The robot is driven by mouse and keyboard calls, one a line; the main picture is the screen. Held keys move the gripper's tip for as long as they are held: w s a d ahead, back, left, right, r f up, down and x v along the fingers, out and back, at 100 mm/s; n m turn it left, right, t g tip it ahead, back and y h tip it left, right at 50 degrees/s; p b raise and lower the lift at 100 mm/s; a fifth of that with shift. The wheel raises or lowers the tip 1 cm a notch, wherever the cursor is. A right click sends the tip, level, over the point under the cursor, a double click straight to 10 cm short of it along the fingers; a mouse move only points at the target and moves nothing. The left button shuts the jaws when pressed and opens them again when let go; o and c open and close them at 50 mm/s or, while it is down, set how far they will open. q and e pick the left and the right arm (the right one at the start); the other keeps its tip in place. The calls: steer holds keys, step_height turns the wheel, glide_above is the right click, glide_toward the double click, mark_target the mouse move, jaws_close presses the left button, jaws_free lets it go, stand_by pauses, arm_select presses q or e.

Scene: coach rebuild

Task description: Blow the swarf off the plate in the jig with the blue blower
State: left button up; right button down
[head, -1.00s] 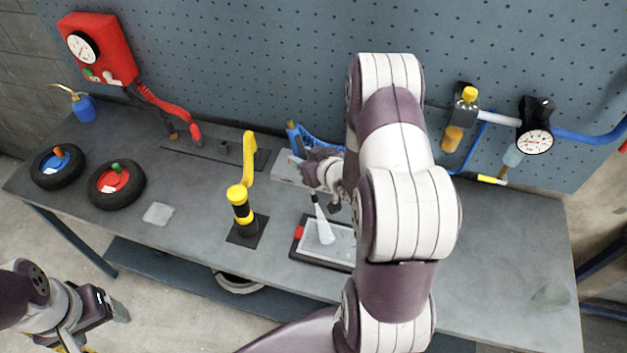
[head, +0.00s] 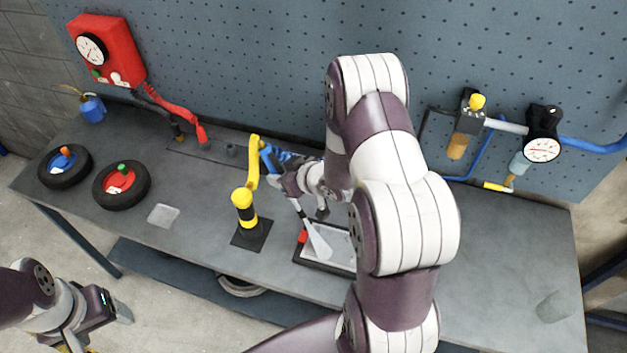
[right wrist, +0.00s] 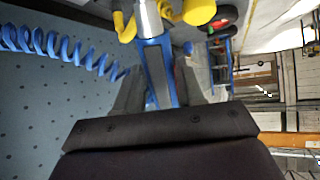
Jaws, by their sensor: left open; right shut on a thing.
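My right gripper (head: 284,182) is shut on the blue blower (right wrist: 157,70), which shows between its fingers in the right wrist view. In the head view the blower's thin nozzle points down toward the jig (head: 312,263), a dark tray-like frame with a red piece (head: 303,236) at its left corner. A pale cone (head: 319,244) spreads from the nozzle tip over the left part of the grey plate (head: 340,243). My right arm hides the plate's right side. I cannot make out swarf. My left gripper (head: 122,312) is open and empty, low at the left, off the bench.
A yellow and black post (head: 244,208) with a yellow arm stands just left of the jig. Two small wheels (head: 65,166) lie at the bench's left. A blue coiled hose (right wrist: 60,45) runs beside the blower. The bench's right part is mostly clear.

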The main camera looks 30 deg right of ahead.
steer(key=s+a+f+n+g+y, duration=0.2)
steer(key=s+a+f+n+g, duration=0.1)
steer(key=a+n, duration=0.25)
steer(key=s+a+f+n+g+y, duration=0.3)
steer(key=a+n, duration=0.1)
steer(key=a, duration=0.3)
steer(key=s+d+f+n+g+h+b, duration=0.1)
steer(key=s+d+f+n+g+b, duration=0.1)
steer(key=s+d+f+b, duration=0.2)
steer(key=shift+d+f+g+b, duration=0.3)
steer(key=shift+d+f, duration=0.7)
steer(key=shift+d, duration=0.15)
stand_by(0.7)
stand_by(0.3)
steer(key=c, duration=1.6)
jaws_free()
jaws_close()
